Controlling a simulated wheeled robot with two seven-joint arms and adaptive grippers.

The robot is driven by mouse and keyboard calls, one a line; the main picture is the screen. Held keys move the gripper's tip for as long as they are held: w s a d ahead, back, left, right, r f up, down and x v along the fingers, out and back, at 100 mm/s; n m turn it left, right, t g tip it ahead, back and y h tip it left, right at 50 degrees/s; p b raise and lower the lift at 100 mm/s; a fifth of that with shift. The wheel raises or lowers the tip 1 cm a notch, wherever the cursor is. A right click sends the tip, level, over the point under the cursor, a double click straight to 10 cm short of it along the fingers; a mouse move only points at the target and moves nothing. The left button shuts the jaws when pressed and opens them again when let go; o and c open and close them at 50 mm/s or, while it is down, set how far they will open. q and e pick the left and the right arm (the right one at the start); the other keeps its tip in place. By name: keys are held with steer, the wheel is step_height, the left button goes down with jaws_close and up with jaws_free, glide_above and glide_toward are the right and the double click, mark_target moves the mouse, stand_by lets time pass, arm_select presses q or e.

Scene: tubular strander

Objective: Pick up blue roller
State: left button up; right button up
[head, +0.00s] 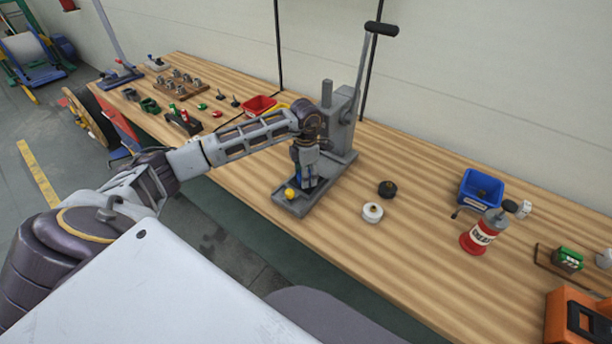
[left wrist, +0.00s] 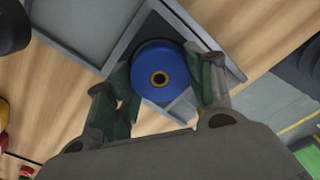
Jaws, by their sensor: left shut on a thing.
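The blue roller (left wrist: 160,75) shows in the left wrist view as a round blue disc with a brass-ringed hole in its middle. It sits between the two fingers of my left gripper (left wrist: 162,90), which is shut on it. In the head view my left gripper (head: 304,178) points down over the grey base of the lever press (head: 330,180). Only a sliver of blue shows there, since the fingers hide most of the roller. I cannot tell whether the roller still touches the base. My right gripper is not in view.
A yellow knob (head: 290,194) is on the press base beside my gripper. A black roller (head: 387,189) and a white roller (head: 372,212) lie to the right on the wooden bench (head: 410,250).

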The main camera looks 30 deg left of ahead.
arm_select(q)
steer(key=shift+w+r, duration=0.1)
steer(key=shift+r, duration=0.7)
step_height(320, 180, up, 26)
steer(key=shift+r, duration=0.15)
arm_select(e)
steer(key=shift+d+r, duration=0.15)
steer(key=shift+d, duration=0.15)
arm_select(q)
steer(key=shift+r, duration=0.1)
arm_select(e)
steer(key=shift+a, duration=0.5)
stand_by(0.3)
